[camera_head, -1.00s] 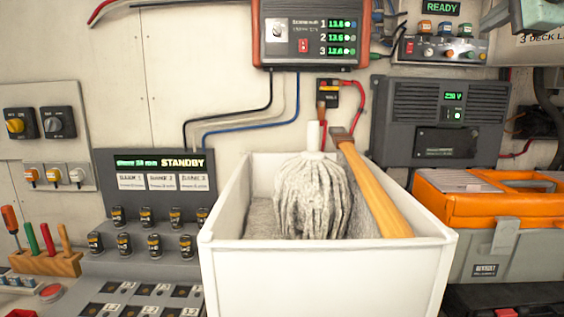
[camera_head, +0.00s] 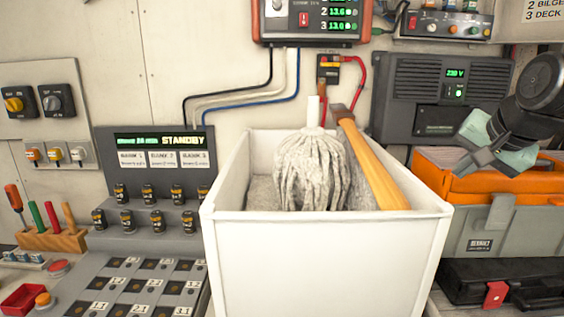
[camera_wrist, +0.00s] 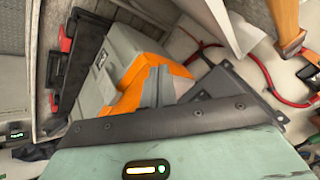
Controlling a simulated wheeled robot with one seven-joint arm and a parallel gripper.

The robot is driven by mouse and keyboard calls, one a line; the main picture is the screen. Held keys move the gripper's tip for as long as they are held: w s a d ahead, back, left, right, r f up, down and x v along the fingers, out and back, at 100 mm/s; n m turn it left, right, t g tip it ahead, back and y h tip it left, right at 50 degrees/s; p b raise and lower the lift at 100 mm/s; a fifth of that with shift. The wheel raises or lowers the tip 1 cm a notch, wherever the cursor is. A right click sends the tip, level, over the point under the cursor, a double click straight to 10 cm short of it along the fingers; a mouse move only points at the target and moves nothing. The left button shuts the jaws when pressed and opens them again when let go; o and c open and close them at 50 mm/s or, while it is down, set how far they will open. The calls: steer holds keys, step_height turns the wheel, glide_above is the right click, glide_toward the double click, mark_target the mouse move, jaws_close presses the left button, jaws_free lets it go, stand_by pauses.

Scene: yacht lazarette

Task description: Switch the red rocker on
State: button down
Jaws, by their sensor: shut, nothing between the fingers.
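I cannot tell from the pictures whether either is on. My gripper (camera_head: 470,163) is at the right of the head view, in front of the orange toolbox lid and below and right of both switches. It is shut and empty. The wrist view shows neither switch clearly.
A white bin (camera_head: 325,265) with a mop (camera_head: 310,175) and a wooden-handled tool (camera_head: 370,165) standing up stands below the charger. The orange-and-grey toolbox (camera_head: 475,220) is at the right, under the inverter (camera_head: 400,90). Cables (camera_head: 240,110) hang from the charger.

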steer(key=s+a+f+n+g, duration=0.3)
steer(key=s+f+n+g, duration=0.45)
steer(key=s+f, duration=0.85)
steer(key=s+a+n, duration=0.4)
steer(key=s+a, duration=0.1)
steer(key=a, duration=0.3)
steer(key=s+a+n, duration=0.4)
steer(key=s+a, duration=0.2)
steer(key=a, duration=0.3)
steer(key=shift+r, duration=0.35)
steer(key=shift+w+n+g, duration=0.1)
steer(key=shift+n+g, duration=0.15)
